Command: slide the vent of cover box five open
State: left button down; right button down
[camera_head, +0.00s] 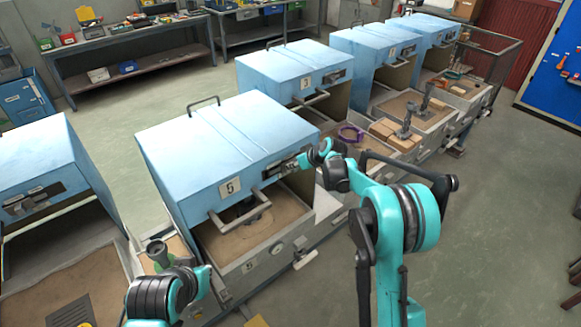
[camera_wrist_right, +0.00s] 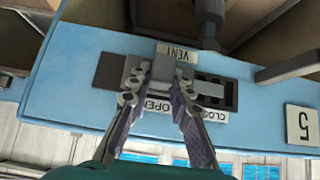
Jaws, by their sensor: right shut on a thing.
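Cover box five (camera_head: 215,145) is the blue hood with a "5" plate, which also shows in the right wrist view (camera_wrist_right: 303,122). Its vent (camera_wrist_right: 215,92) is on the front face, upside down in the wrist view, with VENT, OPEN and CLOSE labels. My right gripper (camera_wrist_right: 160,88) is shut on the vent's slide knob (camera_wrist_right: 165,68), above the OPEN label. Dark slots show on the CLOSE side. In the head view my right gripper (camera_head: 313,160) reaches the vent and partly hides it. My left arm shows at lower left, but its gripper is not visible.
A sand bed (camera_head: 240,236) lies under the raised hood. A handle bar (camera_head: 232,220) sticks out near the vent. Other blue hoods (camera_head: 295,70) stand in a row behind, and one (camera_head: 40,155) stands at left. The floor at right is clear.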

jog(key=c, duration=1.4)
grip_release()
jog(key=shift+w+d, duration=0.15)
jog(key=shift+d, duration=0.05)
jog(key=shift+o, duration=0.2)
jog(key=shift+d, duration=0.1)
jog(key=shift+s+d+r, duration=0.1)
jog(key=shift+s+r, duration=0.2)
jog(key=shift+r, duration=0.05)
jog(key=v, duration=1.1)
jog(key=shift+s+d, duration=0.1)
jog(key=shift+s, duration=0.05)
jog(key=s+d+f+m+h+b, duration=0.1)
jog(key=s+f+b, duration=0.3)
jog(key=s, duration=0.8)
jog(key=s+d+f+m+h+b, duration=0.2)
jog(key=s+d+f+m+b, duration=0.1)
jog(key=s, duration=1)
jog(key=s+d+f+m+h+b, duration=0.2)
jog(key=s+f+b, duration=0.4)
jog(key=s, duration=0.6)
jog(key=shift+s+d+f+m, duration=0.25)
jog(key=shift+d+f+m, duration=0.15)
jog(key=shift+m, duration=0.2)
